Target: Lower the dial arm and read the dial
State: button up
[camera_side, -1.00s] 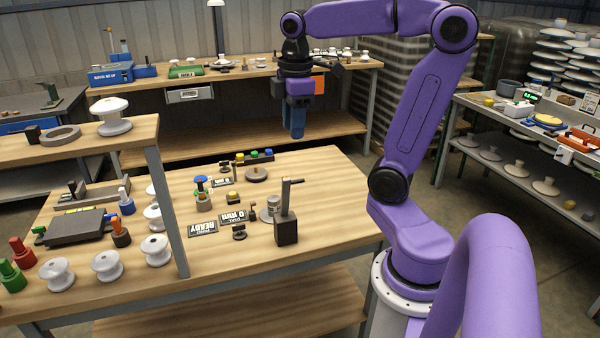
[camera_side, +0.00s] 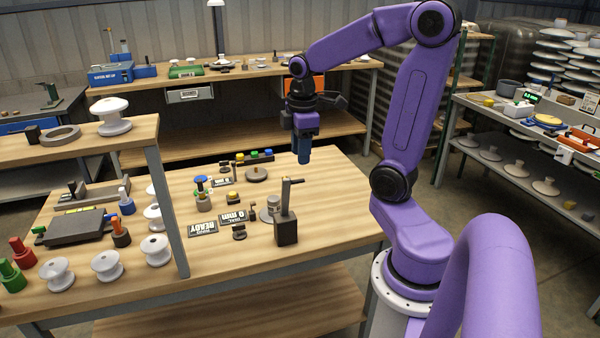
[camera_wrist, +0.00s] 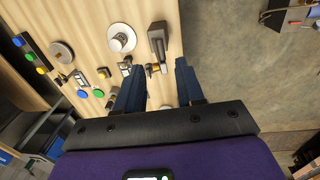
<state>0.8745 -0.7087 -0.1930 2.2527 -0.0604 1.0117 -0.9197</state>
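The dial stand, a dark block with an upright post (camera_side: 286,222), stands near the table's right front part. A pale round insulator piece (camera_side: 270,211) sits just left of the post. A tilted display (camera_side: 234,216) reads "0 mm DIAL". My gripper (camera_side: 304,158) hangs fingers-down, empty, above and behind the stand. In the wrist view its two blue fingers (camera_wrist: 159,88) are apart, with the stand (camera_wrist: 158,40) and insulator (camera_wrist: 122,38) beyond the fingertips.
A "READY" sign (camera_side: 203,228) lies left of the dial display. A yellow button (camera_side: 233,197) and a grey disc (camera_side: 256,174) sit further back. A raised shelf (camera_side: 80,142) with a metal leg stands at left. The table's right back area is clear.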

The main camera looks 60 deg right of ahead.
jog(key=f, duration=0.7)
jog(key=shift+w+d, duration=0.2)
jog(key=shift+d, duration=0.05)
grip_shut()
